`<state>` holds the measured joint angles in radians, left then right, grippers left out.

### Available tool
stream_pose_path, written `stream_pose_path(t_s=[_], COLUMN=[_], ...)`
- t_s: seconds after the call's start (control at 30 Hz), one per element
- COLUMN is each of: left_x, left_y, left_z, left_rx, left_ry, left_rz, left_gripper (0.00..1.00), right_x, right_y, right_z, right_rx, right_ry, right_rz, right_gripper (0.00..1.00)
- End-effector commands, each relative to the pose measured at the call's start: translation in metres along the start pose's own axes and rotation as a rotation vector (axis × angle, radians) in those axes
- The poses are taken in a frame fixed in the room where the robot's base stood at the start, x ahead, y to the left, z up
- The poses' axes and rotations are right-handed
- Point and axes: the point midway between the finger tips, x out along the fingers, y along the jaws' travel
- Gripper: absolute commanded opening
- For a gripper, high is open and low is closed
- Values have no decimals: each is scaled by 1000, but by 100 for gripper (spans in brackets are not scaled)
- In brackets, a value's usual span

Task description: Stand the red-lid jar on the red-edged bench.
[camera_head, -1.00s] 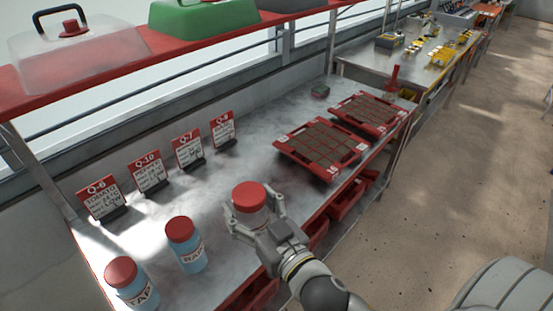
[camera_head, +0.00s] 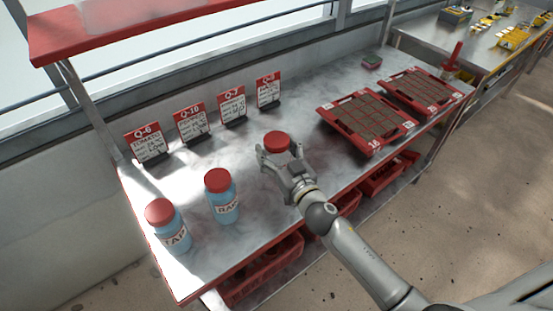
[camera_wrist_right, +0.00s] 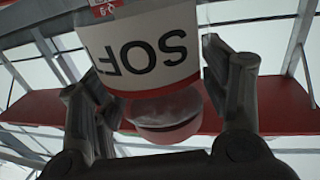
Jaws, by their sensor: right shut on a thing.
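The red-lid jar (camera_head: 277,141) is in my right gripper (camera_head: 283,161), whose fingers sit on both sides of it. In the right wrist view the jar (camera_wrist_right: 145,45) shows a white label with dark letters, upside down in the picture, between the two fingers. The red-edged bench (camera_head: 265,215) has a grey metal top and lies under the jar. Whether the jar's base touches the top is hidden by the gripper. My left gripper is not in view.
Two blue red-capped bottles, TAP (camera_head: 170,228) and RAP (camera_head: 223,200), stand to the left. Several sign cards, such as Q-7 (camera_head: 232,105), line the back. Two red seed trays (camera_head: 368,145) (camera_head: 448,107) lie to the right. Bare bench surrounds the jar.

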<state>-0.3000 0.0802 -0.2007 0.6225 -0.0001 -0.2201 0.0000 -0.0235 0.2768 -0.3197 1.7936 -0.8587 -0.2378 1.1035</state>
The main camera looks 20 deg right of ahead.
Motion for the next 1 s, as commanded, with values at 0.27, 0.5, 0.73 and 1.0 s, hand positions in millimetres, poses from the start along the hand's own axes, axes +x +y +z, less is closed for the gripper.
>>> stream_pose_path(t_s=[0.27, 0.5, 0.73, 1.0], left_x=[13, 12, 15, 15], left_y=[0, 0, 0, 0], left_z=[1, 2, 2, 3], left_rx=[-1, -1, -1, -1], left_ry=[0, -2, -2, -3], left_rz=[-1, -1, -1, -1], left_gripper=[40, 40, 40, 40], right_x=[4, 3, 3, 3], right_y=[1, 1, 1, 1], right_z=[34, 35, 38, 38], right_rx=[2, 0, 1, 0], right_ry=[-2, -1, -2, -2], right_rz=[1, 0, 0, 0], right_gripper=[44, 44, 74, 91])
